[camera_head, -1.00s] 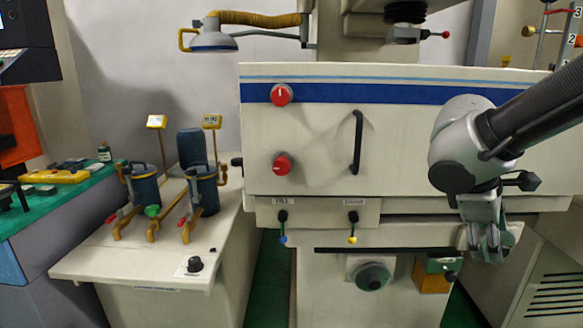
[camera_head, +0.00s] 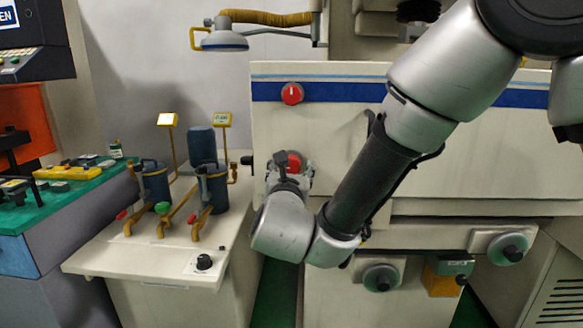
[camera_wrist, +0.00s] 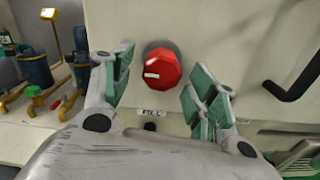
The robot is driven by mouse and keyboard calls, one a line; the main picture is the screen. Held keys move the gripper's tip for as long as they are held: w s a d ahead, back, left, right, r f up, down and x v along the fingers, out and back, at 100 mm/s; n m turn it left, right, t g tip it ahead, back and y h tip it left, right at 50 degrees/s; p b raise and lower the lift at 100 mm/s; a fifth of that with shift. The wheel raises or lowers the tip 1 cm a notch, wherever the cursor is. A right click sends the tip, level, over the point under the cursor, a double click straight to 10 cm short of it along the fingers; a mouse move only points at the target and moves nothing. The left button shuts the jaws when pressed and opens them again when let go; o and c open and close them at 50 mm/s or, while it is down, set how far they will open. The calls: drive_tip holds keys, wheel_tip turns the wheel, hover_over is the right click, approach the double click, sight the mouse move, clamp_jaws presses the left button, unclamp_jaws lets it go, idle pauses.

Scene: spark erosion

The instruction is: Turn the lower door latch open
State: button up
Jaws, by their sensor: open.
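The lower door latch is a red knob (camera_wrist: 163,68) on a grey round base on the pale machine door. Its white mark points to the left, close to level, in the wrist view. In the head view the lower knob (camera_head: 293,160) is partly hidden by my gripper (camera_head: 290,178). My gripper (camera_wrist: 162,85) is open in the wrist view, with one green-padded finger to each side of the knob. The knob shows in the gap, ahead of the fingers; I cannot tell whether they touch it. The upper red latch (camera_head: 292,93) has its white mark upright.
A black door handle (camera_wrist: 297,80) stands out to the right of the knob. A side table (camera_head: 140,262) with blue pots and taps is at the left. A lamp (camera_head: 222,40) hangs above. My arm covers much of the door.

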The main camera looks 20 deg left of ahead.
drive_tip(key=shift+x, duration=1.4)
drive_tip(key=c, duration=1)
